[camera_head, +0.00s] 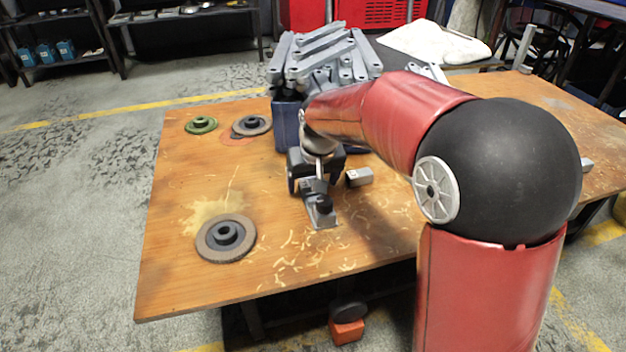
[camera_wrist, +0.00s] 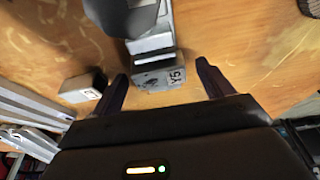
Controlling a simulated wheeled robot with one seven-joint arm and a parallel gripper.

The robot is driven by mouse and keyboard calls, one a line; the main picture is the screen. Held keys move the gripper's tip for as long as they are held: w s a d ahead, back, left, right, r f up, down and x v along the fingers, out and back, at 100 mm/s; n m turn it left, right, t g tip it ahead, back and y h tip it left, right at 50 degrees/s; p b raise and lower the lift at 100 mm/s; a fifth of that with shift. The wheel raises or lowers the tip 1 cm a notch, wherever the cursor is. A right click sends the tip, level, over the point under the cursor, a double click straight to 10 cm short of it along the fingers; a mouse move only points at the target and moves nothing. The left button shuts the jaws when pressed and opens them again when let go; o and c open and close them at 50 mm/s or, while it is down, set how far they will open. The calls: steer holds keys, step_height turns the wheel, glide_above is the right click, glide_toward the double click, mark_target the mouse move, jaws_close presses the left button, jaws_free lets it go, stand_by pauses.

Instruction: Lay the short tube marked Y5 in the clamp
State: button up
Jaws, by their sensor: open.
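The short grey tube marked Y5 (camera_wrist: 160,78) lies at the near end of the grey clamp (camera_wrist: 154,34) in the wrist view, label facing the camera. It touches or overlaps the clamp's jaw; I cannot tell how fully it is seated. My gripper (camera_wrist: 162,71) is open, one finger on each side of the tube, with visible gaps. In the head view the clamp (camera_head: 323,216), with its black knob, stands on the table, and my gripper (camera_head: 312,183) is low just behind it. The tube is hard to make out there.
Another short labelled tube (camera_head: 360,177) lies right of my gripper; the wrist view shows it at left (camera_wrist: 84,87). A blue bin (camera_head: 287,125) heaped with grey brackets (camera_head: 325,55) stands behind. Grinding discs (camera_head: 226,238) lie left.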

steer(key=p+v, duration=0.1)
steer(key=v, duration=0.6)
steer(key=shift+s+r+p, duration=0.1)
steer(key=shift+r+p, duration=0.05)
steer(key=shift+p, duration=0.2)
steer(key=shift+s+r, duration=0.1)
steer(key=shift+r, duration=0.15)
steer(key=s+d+r+m+t+p, duration=0.1)
steer(key=s+d+r+p, duration=0.4)
steer(key=s+d+r, duration=0.4)
steer(key=s+d+m+p, duration=0.1)
steer(key=s+d+p, duration=0.1)
steer(key=s, duration=0.5)
steer(key=s+d+r+m+t+h+p, duration=0.1)
steer(key=s+d, duration=0.3)
steer(key=s, duration=0.4)
steer(key=shift+p, duration=0.9)
